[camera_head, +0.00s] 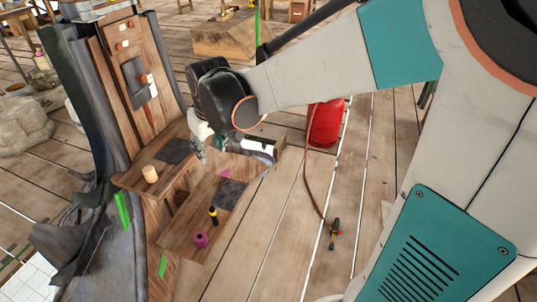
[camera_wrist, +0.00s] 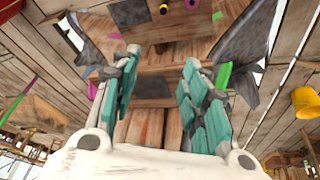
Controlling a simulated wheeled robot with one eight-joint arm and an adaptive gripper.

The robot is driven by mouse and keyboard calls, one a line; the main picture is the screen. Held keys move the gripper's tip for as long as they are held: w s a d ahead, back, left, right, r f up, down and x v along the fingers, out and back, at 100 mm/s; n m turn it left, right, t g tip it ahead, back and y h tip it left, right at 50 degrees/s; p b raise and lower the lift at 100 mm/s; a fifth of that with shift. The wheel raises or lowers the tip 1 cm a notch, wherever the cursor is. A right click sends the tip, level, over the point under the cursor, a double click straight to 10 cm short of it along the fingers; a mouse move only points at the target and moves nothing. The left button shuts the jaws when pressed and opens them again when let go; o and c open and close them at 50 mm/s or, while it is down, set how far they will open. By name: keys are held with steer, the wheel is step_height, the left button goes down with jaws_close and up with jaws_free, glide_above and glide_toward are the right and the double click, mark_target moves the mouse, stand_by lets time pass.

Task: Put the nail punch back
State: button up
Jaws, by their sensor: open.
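I cannot tell for sure which thing is the nail punch. A small black piece with a yellow band (camera_head: 213,215) stands on the lower wooden step of the bench (camera_head: 185,240), and it also shows at the top of the wrist view (camera_wrist: 163,9). A dark holder (camera_head: 138,80) with a brown-topped tool in it is on the upright wooden panel (camera_head: 115,70). My gripper (camera_wrist: 162,58) is open, its teal fingers apart with nothing between them. In the head view it is above and right of the lower step, partly hidden by my wrist.
A magenta roll (camera_head: 200,240) stands near the black piece. A beige cylinder (camera_head: 150,174) stands on the upper step. Dark grey patches (camera_head: 230,194) lie on the steps. A red cylinder (camera_head: 326,122) with a hose stands on the plank floor. Floor between bench and hose is clear.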

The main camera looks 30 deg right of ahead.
steer(key=s+r+m+t, duration=0.1)
steer(key=s+r+t, duration=0.2)
steer(key=s, duration=1.6)
steer(key=shift+s+r+m, duration=0.3)
steer(key=shift+r, duration=0.1)
